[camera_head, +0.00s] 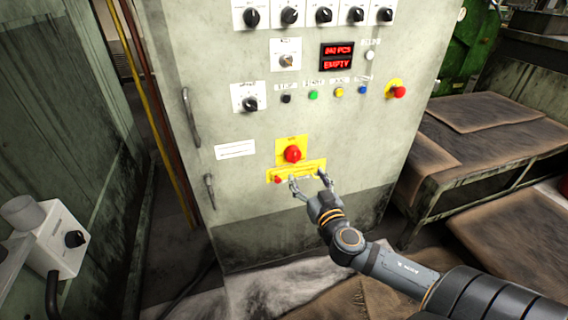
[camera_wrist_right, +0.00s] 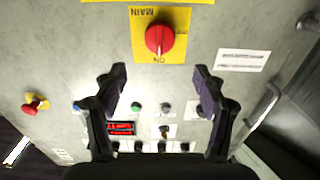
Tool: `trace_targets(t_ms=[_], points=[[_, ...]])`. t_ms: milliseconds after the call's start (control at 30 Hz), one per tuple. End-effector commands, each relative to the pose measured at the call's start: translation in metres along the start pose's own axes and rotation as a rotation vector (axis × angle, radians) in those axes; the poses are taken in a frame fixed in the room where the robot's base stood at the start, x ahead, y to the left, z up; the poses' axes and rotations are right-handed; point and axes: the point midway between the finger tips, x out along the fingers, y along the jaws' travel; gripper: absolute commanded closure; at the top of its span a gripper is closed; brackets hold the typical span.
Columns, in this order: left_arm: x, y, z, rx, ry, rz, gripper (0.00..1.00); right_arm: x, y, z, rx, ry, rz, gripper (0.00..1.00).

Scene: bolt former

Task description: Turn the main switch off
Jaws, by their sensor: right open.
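The main switch (camera_head: 292,153) is a round red knob on a yellow plate, low on the front of a grey-green cabinet. In the right wrist view the red knob (camera_wrist_right: 160,39) sits beyond the fingertips, with "MAIN" and "ON" lettered on its plate and a pale mark on the "ON" side. My right gripper (camera_head: 308,180) is open and empty, just below the switch in the head view. In the right wrist view its two fingers (camera_wrist_right: 160,78) are spread wide, with the knob between their lines but apart from them. My left gripper is out of view.
The cabinet (camera_head: 240,180) also carries black selector knobs, small coloured buttons, a red-lit display (camera_head: 337,57) and a red button on yellow (camera_head: 398,91). Two handles stick out at its left edge. A worn table (camera_head: 480,115) stands right; a white box with a black knob (camera_head: 60,235) stands left.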

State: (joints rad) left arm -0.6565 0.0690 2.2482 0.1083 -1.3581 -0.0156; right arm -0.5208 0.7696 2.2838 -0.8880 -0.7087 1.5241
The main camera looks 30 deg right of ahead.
Motion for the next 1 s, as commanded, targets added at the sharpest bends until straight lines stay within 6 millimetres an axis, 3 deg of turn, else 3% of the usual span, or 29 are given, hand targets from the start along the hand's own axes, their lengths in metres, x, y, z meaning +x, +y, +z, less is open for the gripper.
trace_targets(t_ms=[267, 500, 867, 1000], points=[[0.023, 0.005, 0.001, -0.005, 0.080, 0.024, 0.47, 0.051, 0.001, 0.002, 0.006, 0.004, 0.003, 0.29], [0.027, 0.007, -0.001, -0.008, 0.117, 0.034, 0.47, 0.091, 0.001, 0.001, 0.003, 0.000, 0.002, 0.29], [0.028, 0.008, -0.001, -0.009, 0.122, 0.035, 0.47, 0.102, 0.000, 0.001, 0.000, -0.002, 0.000, 0.29], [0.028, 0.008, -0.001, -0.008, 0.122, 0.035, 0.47, 0.101, 0.000, 0.001, 0.000, -0.002, 0.000, 0.44]])
